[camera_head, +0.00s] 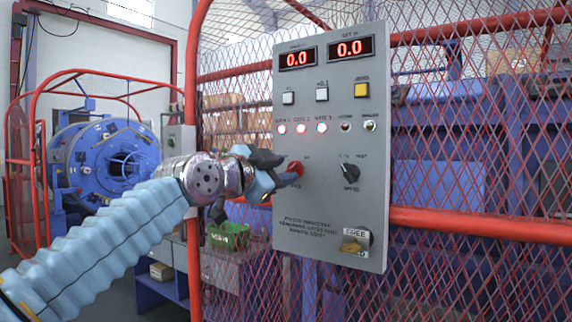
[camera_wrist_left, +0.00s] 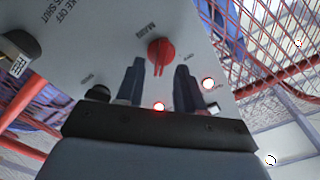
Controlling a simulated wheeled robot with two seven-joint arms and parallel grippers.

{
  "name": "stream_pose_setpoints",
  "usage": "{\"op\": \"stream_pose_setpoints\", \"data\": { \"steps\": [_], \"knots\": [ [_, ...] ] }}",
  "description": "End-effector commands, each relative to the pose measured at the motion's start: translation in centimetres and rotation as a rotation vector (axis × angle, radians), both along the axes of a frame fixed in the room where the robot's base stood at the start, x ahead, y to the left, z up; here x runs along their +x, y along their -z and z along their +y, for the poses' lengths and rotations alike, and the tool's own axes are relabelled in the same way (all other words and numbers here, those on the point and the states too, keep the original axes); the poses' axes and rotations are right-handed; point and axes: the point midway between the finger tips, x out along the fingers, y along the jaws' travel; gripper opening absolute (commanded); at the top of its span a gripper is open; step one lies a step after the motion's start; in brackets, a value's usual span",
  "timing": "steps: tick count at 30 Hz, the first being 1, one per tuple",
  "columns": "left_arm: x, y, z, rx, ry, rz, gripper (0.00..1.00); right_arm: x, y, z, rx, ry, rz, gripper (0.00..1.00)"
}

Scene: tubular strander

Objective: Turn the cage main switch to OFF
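The red main switch knob (camera_head: 296,169) is on the left side of the grey control panel (camera_head: 325,220), left of a black selector knob (camera_head: 349,173). In the left wrist view the red knob (camera_wrist_left: 160,50) shows under the word MAIN; I cannot read its set position surely. My left gripper (camera_head: 283,169) is in front of the knob and partly covers it in the head view. In the wrist view its two dark fingers (camera_wrist_left: 159,72) are apart, with the knob just past the tips, roughly between them. Contact cannot be told. My right gripper is not in view.
The panel has two red 0.0 displays (camera_head: 325,54), buttons, three lit gate lamps (camera_head: 301,128) and a brass-coloured switch (camera_head: 352,245) at the bottom. Red-framed mesh fencing (camera_head: 480,222) stands behind it. A blue strander machine (camera_head: 110,165) is at the far left.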

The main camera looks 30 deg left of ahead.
Motion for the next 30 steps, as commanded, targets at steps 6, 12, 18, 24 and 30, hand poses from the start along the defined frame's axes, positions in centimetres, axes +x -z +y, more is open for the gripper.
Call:
{"op": "stream_pose_setpoints", "data": {
  "steps": [6, 12, 18, 24, 30],
  "knots": [
    [1.9, -0.1, -0.2, 0.001, 0.001, -0.001, 0.37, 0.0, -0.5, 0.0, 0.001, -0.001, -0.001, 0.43],
    [2.0, 0.0, -0.2, 0.000, 0.000, -0.001, 0.37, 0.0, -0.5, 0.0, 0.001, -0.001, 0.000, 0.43],
    [2.0, 0.0, -0.2, 0.000, 0.000, -0.001, 0.19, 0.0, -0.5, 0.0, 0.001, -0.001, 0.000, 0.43],
    [2.0, 0.0, -0.2, 0.000, 0.000, -0.001, 0.00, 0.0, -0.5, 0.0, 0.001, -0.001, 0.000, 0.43],
    [2.0, 0.0, -0.2, -0.006, 0.000, 0.000, 0.00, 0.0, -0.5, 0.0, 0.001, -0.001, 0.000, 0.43]
  ]
}}
